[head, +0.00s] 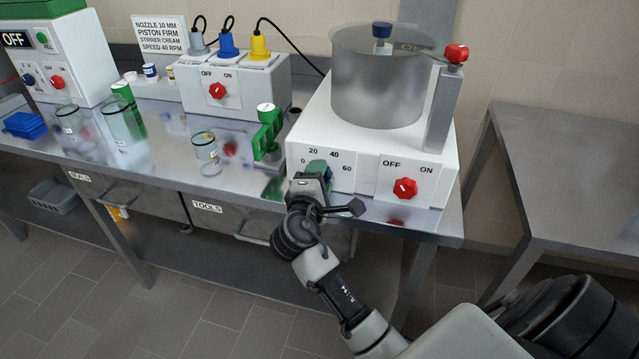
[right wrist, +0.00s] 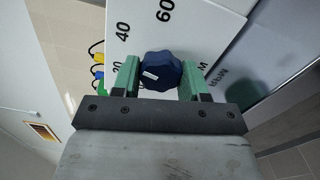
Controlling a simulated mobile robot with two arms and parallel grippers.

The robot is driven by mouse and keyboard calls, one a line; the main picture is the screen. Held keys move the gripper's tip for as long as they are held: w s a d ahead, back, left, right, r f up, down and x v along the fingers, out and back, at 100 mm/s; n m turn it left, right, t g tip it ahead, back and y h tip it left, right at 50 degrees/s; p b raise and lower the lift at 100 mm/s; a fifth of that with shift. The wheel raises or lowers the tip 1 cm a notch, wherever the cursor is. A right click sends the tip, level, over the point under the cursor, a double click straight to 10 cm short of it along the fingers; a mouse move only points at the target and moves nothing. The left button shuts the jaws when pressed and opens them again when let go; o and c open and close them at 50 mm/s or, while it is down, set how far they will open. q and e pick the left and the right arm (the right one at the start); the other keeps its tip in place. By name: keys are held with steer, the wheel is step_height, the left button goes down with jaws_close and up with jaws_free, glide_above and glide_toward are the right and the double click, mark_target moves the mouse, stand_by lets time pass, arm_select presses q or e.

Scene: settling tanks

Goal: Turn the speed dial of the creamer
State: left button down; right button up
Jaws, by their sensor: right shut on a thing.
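The creamer is a white machine (head: 335,118) with a steel bowl (head: 375,85) on top. Its speed dial (right wrist: 160,70) is a dark blue lobed knob on the front panel, with 20, 40 and 60 printed around it. A pale mark on the knob lies toward the side of the 20 in the right wrist view; the exact setting cannot be read. My right gripper (head: 318,172) is at the panel, its green fingers on both sides of the dial, shut on it. In the head view the gripper mostly hides the dial. My left gripper is not in view.
A red OFF/ON knob (head: 405,188) sits right of the dial on the creamer. A red-topped lever post (head: 446,95) stands beside the bowl. A green stand (head: 268,135) and a glass jar (head: 205,147) are to the left. The table at the right (head: 575,165) is bare.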

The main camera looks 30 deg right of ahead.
steer(key=shift+f+m+b, duration=0.1)
steer(key=shift+m+b, duration=0.5)
steer(key=shift+m, duration=0.5)
steer(key=o, duration=0.9)
steer(key=shift+s+a, duration=0.1)
steer(key=b+v, duration=0.1)
steer(key=v, duration=0.9)
steer(key=shift+s+a, duration=0.2)
steer(key=shift+s, duration=0.1)
